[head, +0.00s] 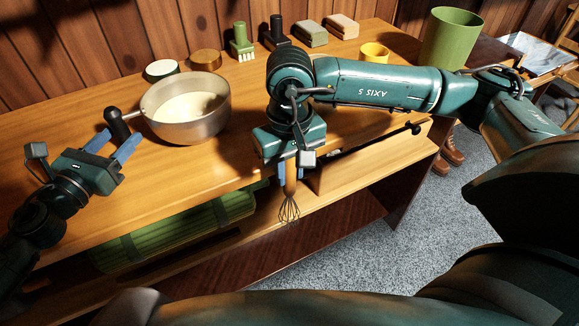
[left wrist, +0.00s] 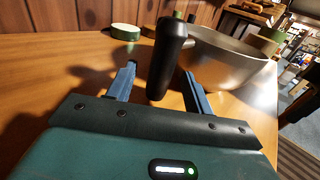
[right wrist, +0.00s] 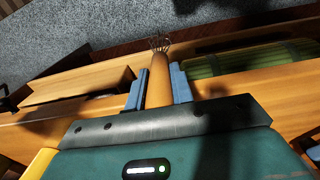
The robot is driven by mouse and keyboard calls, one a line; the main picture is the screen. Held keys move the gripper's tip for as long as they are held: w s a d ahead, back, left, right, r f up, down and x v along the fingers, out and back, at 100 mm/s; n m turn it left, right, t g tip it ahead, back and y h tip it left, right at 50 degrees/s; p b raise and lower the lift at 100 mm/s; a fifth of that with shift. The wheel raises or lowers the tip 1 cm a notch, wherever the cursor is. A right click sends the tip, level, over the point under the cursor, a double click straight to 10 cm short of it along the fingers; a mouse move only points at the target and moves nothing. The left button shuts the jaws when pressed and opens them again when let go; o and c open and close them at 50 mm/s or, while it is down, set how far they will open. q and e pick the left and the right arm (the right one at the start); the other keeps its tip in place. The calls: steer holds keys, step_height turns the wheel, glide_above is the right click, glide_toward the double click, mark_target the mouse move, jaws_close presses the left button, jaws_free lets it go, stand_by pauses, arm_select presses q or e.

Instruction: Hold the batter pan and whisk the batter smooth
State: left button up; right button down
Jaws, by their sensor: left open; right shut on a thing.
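The batter pan (head: 205,122) is a metal pan with pale batter (head: 183,107) in it, standing on the table. Its black handle (head: 117,124) points left toward my left gripper (head: 117,147). In the left wrist view the handle (left wrist: 168,58) stands between the blue fingers, which are open and apart from it. My right gripper (head: 286,178) is shut on the whisk's wooden handle (right wrist: 159,82). The whisk's wire head (head: 289,209) hangs down in front of the table edge, well right of the pan. It also shows in the right wrist view (right wrist: 160,44).
Two round containers, one white-topped (head: 163,69) and one brown (head: 205,59), stand behind the pan. A green roll (head: 180,228) lies on the shelf below.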

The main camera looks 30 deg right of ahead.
arm_select(q)
steer(key=shift+x, duration=0.9)
steer(key=shift+c, duration=0.4)
steer(key=c, duration=1)
steer(key=shift+s+f, duration=0.1)
steer(key=shift+f, duration=0.15)
steer(key=o, duration=1.1)
steer(key=shift+c, duration=0.2)
steer(key=shift+a, duration=0.1)
steer(key=v, duration=1.2)
steer(key=shift+r, duration=0.15)
steer(key=shift+s, duration=0.1)
arm_select(e)
steer(key=shift+s+f, duration=0.1)
